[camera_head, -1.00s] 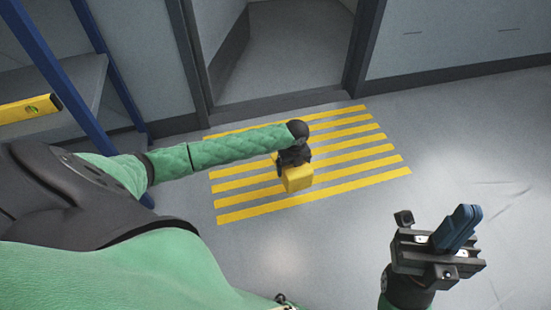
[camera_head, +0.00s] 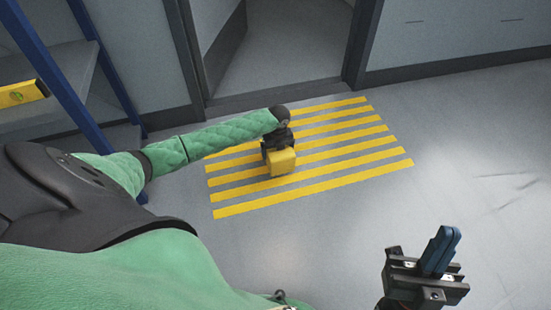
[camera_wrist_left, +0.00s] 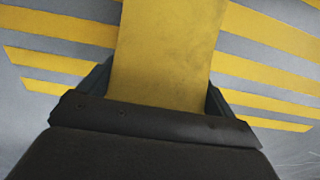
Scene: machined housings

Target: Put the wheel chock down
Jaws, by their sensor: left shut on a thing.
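The yellow wheel chock (camera_head: 281,163) is held by my left gripper (camera_head: 277,146) above the yellow-striped floor area in the head view. In the left wrist view the chock (camera_wrist_left: 168,50) fills the space between the two dark fingers of the left gripper (camera_wrist_left: 158,92), which is shut on it. I cannot tell whether its underside touches the floor. The striped marking (camera_head: 340,157) lies around and beneath it. My right gripper (camera_head: 438,255) is at the lower right with its blue fingers close together; no thing shows between them.
A doorway (camera_head: 285,50) with dark frame opens behind the striped marking. A blue-posted shelf (camera_head: 90,75) stands at the left, with a yellow spirit level (camera_head: 18,94) on it. The grey floor at the right (camera_head: 460,150) is clear.

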